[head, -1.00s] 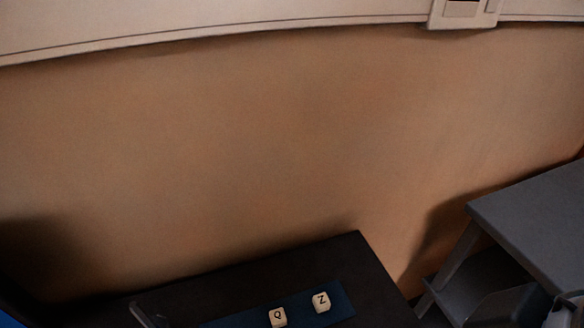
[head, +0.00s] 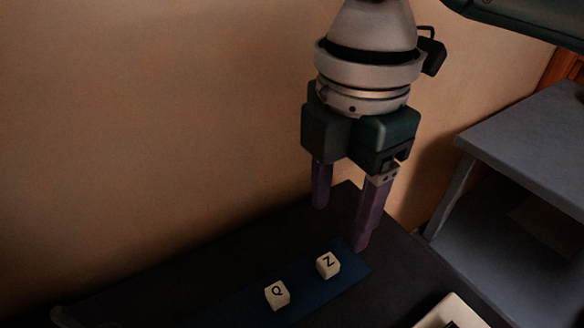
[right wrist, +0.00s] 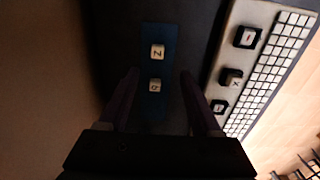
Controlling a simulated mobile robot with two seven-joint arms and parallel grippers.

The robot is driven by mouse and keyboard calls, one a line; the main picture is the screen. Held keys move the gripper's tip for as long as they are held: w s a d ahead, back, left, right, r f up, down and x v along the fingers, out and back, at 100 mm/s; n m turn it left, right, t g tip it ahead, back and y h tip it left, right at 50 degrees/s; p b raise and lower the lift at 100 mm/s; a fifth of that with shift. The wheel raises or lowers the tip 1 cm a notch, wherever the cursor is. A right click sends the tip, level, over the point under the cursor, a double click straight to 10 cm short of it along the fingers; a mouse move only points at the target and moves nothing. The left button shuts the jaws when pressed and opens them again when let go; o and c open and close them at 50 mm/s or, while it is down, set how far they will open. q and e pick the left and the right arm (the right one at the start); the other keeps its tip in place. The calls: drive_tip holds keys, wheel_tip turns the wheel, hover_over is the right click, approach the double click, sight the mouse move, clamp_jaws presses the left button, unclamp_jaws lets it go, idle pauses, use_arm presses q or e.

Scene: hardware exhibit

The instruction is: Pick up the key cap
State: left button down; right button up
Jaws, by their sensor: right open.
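Two white key caps stand apart on a blue mat (head: 235,311) on the dark table. One is the Z key cap (head: 328,265), and the Q key cap (head: 277,295) is nearer and to its left. My right gripper (head: 341,225) is open and empty, pointing down, above the far end of the mat near the Z key cap. In the right wrist view, the Z key cap (right wrist: 157,52) lies beyond the fingertips, and the Q key cap (right wrist: 154,85) shows between the finger lines. My left gripper is not in view.
A pale keyboard-like tray (right wrist: 228,60) with dark sockets and loose key caps lies beside the mat; its corner shows at the head view's bottom right (head: 452,312). A grey shelf unit (head: 530,140) stands at the right. A wall is behind the table.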

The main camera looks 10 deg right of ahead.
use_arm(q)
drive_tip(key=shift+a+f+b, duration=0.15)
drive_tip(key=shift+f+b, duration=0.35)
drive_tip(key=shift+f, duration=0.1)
use_arm(e)
hover_over(325, 264)
drive_tip(key=f, duration=0.5)
drive_tip(key=shift+d, duration=0.3)
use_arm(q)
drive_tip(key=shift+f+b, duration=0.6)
use_arm(e)
drive_tip(key=f, duration=0.4)
drive_tip(key=shift+a+f, duration=0.3)
drive_tip(key=shift+f, duration=0.1)
clamp_jaws()
